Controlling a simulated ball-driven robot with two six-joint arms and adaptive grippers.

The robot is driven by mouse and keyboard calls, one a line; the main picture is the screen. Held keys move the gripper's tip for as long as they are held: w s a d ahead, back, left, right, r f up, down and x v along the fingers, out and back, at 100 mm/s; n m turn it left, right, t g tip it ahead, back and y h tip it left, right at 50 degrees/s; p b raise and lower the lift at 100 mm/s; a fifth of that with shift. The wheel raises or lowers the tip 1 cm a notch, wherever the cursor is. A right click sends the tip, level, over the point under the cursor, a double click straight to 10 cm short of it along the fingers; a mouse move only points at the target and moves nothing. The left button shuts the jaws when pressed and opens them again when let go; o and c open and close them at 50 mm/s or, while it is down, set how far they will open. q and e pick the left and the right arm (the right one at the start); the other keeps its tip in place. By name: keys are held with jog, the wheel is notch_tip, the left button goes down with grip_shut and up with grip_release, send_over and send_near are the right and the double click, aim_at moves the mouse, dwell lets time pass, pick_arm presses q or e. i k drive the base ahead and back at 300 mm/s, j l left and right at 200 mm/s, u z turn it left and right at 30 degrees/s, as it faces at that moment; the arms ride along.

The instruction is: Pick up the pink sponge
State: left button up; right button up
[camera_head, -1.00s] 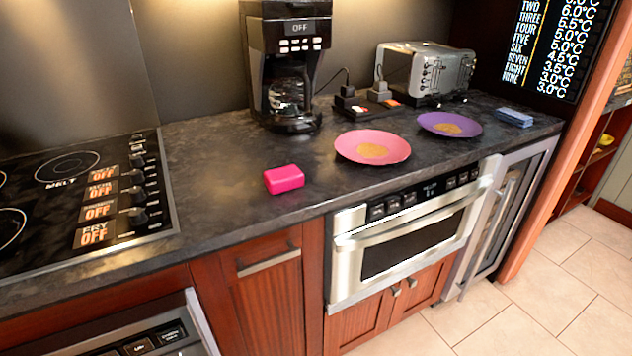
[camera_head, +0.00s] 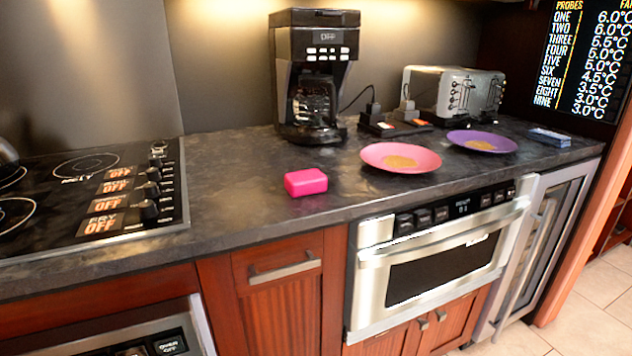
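The pink sponge (camera_head: 306,182) is a small bright pink block. It lies flat on the dark countertop (camera_head: 235,195), near the front edge and above the wooden cabinet door. Nothing touches it and its top and front are in full view. Neither my left nor my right gripper can be made out in the head view.
The stove top (camera_head: 85,195) is left of the sponge. A coffee maker (camera_head: 313,45) stands behind it. A pink plate (camera_head: 375,155), a purple plate (camera_head: 460,137), a toaster (camera_head: 425,90) and a blue block (camera_head: 549,137) are to the right. The microwave drawer (camera_head: 440,265) is below.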

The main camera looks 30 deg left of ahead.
aim_at(309, 182)
jog(key=i+l+u, duration=0.15)
jog(key=u, duration=0.2)
jog(key=i+l+u, duration=0.15)
jog(key=u, duration=0.2)
jog(key=i+l+u, duration=0.1)
jog(key=l+u, duration=0.25)
